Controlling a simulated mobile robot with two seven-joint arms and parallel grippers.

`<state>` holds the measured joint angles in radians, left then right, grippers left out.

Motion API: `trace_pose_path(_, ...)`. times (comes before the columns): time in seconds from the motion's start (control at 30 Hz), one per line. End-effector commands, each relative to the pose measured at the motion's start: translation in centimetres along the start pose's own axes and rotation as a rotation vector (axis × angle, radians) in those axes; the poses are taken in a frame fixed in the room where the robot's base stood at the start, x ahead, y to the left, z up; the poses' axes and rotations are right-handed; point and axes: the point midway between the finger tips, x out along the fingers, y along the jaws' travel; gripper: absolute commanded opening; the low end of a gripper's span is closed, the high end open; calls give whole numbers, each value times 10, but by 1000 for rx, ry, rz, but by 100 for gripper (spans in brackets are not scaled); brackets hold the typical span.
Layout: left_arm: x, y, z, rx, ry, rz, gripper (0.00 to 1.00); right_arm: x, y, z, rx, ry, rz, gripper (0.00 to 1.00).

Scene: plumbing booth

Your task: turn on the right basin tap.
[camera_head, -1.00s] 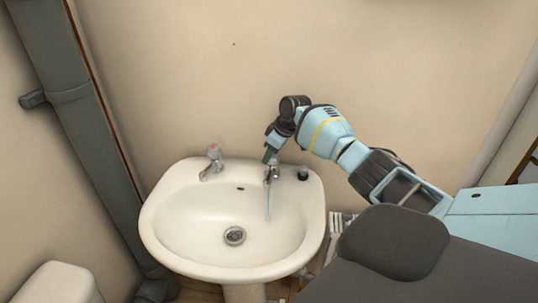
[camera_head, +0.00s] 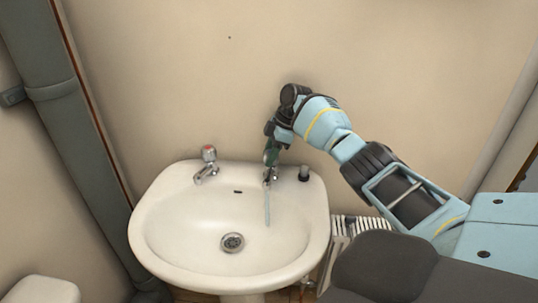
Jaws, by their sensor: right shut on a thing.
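The white basin (camera_head: 163,222) stands against the wall. The right basin tap (camera_head: 268,178) is at its back rim, and a thin stream of water (camera_head: 267,208) falls from its spout into the bowl. My right gripper (camera_head: 271,155) points down over this tap and is shut on its top, which the fingers mostly hide. The left basin tap (camera_head: 207,164), chrome with a reddish top, stands free on the back rim, with no water under it. My left gripper is not in view.
A small dark-topped item (camera_head: 304,173) stands on the rim just right of the right tap. A thick grey pipe (camera_head: 84,130) runs down the left wall. A white radiator (camera_head: 362,226) is right of the basin. The bowl is clear around its drain (camera_head: 232,243).

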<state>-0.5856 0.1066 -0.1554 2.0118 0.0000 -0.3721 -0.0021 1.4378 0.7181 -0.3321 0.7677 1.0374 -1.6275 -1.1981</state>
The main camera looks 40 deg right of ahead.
Motion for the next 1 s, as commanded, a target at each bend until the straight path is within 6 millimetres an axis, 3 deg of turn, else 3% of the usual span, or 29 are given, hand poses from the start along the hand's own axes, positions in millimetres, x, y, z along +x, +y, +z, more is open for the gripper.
trace_pose_path(0.37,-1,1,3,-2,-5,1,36,2,-1,2,-2,-7,-7,20)
trace_pose_path(0.4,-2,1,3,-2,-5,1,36,2,-1,2,-2,-7,-7,46)
trace_pose_path(0.57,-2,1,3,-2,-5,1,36,2,-1,1,-2,-5,-5,65)
trace_pose_path(0.87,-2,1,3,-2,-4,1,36,-1,0,0,-2,-2,-2,65)
trace_pose_path(1.0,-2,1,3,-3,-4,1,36,-11,0,-4,-3,0,0,65)
